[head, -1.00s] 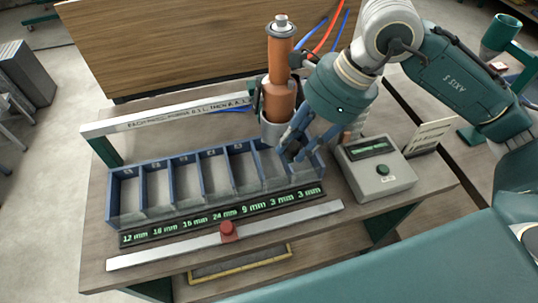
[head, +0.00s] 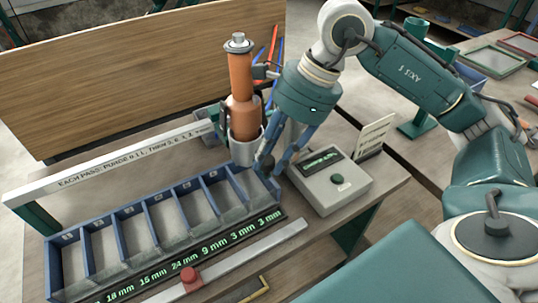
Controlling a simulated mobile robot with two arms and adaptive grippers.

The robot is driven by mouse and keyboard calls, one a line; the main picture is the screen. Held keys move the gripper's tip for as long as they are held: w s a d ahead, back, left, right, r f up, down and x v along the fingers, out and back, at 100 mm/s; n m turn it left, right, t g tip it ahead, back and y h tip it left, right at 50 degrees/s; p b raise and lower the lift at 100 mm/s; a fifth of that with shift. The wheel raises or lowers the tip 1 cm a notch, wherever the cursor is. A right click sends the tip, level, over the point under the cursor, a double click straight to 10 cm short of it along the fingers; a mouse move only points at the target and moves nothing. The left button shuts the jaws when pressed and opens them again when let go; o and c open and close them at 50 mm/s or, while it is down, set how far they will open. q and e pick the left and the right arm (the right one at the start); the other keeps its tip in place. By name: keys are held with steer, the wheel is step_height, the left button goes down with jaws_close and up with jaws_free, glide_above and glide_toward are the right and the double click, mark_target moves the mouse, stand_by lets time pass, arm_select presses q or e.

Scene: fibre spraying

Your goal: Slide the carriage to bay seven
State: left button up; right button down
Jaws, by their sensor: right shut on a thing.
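The carriage (head: 247,150) is a grey cup holding an upright orange canister (head: 241,90) with a metal cap. It stands at the right end of the lettered rail (head: 120,165), behind the last bays of the blue tray (head: 70,285). It looks level with bays six and seven; I cannot tell exactly which. My right gripper (head: 268,166) points down beside the carriage's right side, its fingers closed on a small dark part there, seemingly the carriage's handle. The fingers hide most of that part and some of bay seven (head: 257,186). My left gripper is not in view.
A grey box with a green button (head: 338,180) stands close right of my gripper, with a card (head: 376,136) behind it. A green number strip (head: 200,255) and a bar with a red slider (head: 190,276) lie before the tray. A wooden board (head: 130,80) rises behind.

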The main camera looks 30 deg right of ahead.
steer(key=c, duration=1.7)
jaws_free()
steer(key=shift+w+d+r, duration=0.2)
steer(key=shift+w+r, duration=0.05)
steer(key=shift+r, duration=0.05)
steer(key=o, duration=0.3)
steer(key=shift+s+d+f, duration=0.1)
steer(key=shift+f, duration=0.05)
steer(key=v, duration=1.2)
